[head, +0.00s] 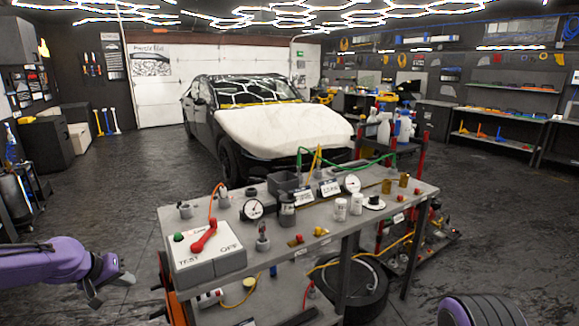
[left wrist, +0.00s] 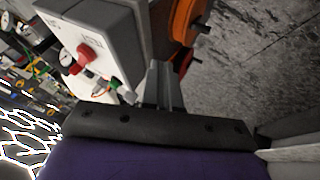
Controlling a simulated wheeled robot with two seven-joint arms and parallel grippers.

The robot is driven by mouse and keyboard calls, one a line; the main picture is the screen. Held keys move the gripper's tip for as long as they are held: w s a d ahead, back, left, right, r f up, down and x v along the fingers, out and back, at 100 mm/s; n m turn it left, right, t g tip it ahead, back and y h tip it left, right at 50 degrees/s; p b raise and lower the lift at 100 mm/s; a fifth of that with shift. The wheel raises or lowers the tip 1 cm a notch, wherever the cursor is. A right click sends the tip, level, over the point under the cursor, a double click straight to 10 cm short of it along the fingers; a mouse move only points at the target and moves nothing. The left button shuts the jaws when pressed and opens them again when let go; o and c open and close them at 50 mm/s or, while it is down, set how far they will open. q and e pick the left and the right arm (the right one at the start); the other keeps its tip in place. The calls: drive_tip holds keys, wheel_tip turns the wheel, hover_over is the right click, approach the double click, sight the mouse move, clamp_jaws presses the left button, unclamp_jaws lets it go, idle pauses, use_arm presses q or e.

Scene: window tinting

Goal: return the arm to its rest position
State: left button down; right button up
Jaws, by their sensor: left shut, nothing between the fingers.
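My left arm comes in from the left in the head view. Its left gripper (head: 108,286) is shut and empty, in the air to the left of the workbench. In the left wrist view the gripper's fingers (left wrist: 163,88) are together with nothing between them, beside the grey test box. My right gripper is not in view. A purple and dark ribbed part of my own body shows at the lower right of the head view.
A grey workbench (head: 333,226) holds the test box (head: 206,262) with its red lever (head: 204,237), gauges and small jars. A dark car (head: 204,120) with a white cover (head: 285,130) on its hood stands behind. Floor left of the bench (head: 95,195) is clear.

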use_arm(q)
drive_tip(key=s+d+f+n+t+y+b, duration=0.1)
drive_tip(key=s+d+f+n+y, duration=0.3)
drive_tip(key=f, duration=0.4)
drive_tip(key=s+d+f+n+y+b, duration=0.1)
drive_tip(key=s+d+f, duration=0.4)
drive_tip(key=f, duration=0.4)
drive_tip(key=s+d+f+m+g+b, duration=0.1)
drive_tip(key=s+f, duration=0.3)
drive_tip(key=s, duration=0.7)
drive_tip(key=s+d+f+m+g+b, duration=0.1)
drive_tip(key=s+f, duration=0.4)
drive_tip(key=s, duration=0.6)
drive_tip(key=s+d+f+m+g+y, duration=0.1)
drive_tip(key=s+f, duration=0.4)
drive_tip(key=s, duration=0.5)
drive_tip(key=shift+s+d+f+g+b, duration=0.15)
drive_tip(key=shift+s+d+g+b, duration=0.35)
drive_tip(key=shift+g, duration=0.4)
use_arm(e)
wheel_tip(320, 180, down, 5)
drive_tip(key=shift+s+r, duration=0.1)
use_arm(q)
drive_tip(key=shift+w+d, duration=0.1)
drive_tip(key=shift+d, duration=0.05)
